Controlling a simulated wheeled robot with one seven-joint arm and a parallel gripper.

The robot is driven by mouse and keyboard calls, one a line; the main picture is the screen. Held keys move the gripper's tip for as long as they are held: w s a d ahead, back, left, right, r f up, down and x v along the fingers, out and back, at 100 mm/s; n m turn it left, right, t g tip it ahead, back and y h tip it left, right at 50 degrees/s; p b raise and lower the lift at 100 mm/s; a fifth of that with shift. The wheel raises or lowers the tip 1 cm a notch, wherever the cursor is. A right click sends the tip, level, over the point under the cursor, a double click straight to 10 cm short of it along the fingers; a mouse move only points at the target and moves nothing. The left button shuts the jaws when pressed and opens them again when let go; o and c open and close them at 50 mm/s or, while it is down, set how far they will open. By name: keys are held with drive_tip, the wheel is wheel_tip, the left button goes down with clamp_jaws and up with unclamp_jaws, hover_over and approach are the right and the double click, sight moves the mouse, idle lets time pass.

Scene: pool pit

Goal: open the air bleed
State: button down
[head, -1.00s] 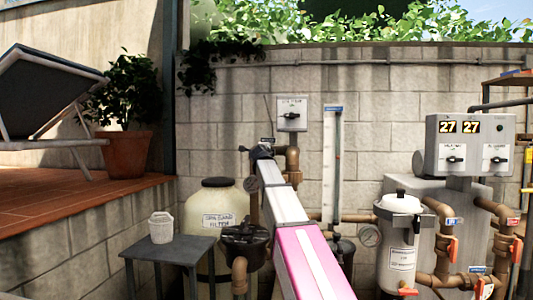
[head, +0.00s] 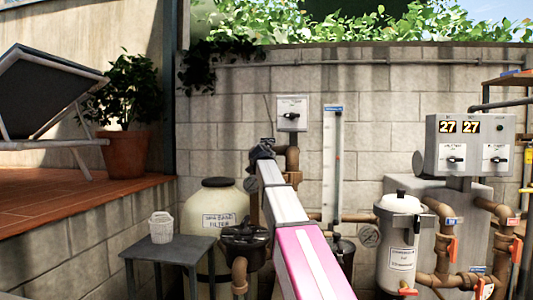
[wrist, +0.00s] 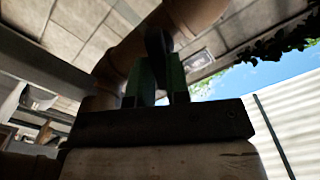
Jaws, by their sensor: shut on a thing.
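My gripper (head: 264,148) is at the end of my white and pink arm, beside the brown pipe above the sand filter. In the wrist view, its fingers (wrist: 158,82) are shut on a dark, flat, upright piece, the air bleed handle (wrist: 158,43). The handle stands in front of the brown pipe (wrist: 125,55). In the head view my gripper and arm hide most of the air bleed, so how far it is turned cannot be told. The cream sand filter (head: 219,197) stands to the left of my arm.
A grey table (head: 176,249) with a white basket (head: 161,225) stands at the left. A switch box (head: 292,113) is on the block wall above my gripper. A white canister (head: 401,240) and valve pipes (head: 440,240) stand at the right.

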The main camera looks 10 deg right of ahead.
drive_tip(key=n, duration=0.6)
drive_tip(key=shift+n, duration=0.4)
drive_tip(key=c, duration=1)
unclamp_jaws()
drive_tip(key=v, duration=0.7)
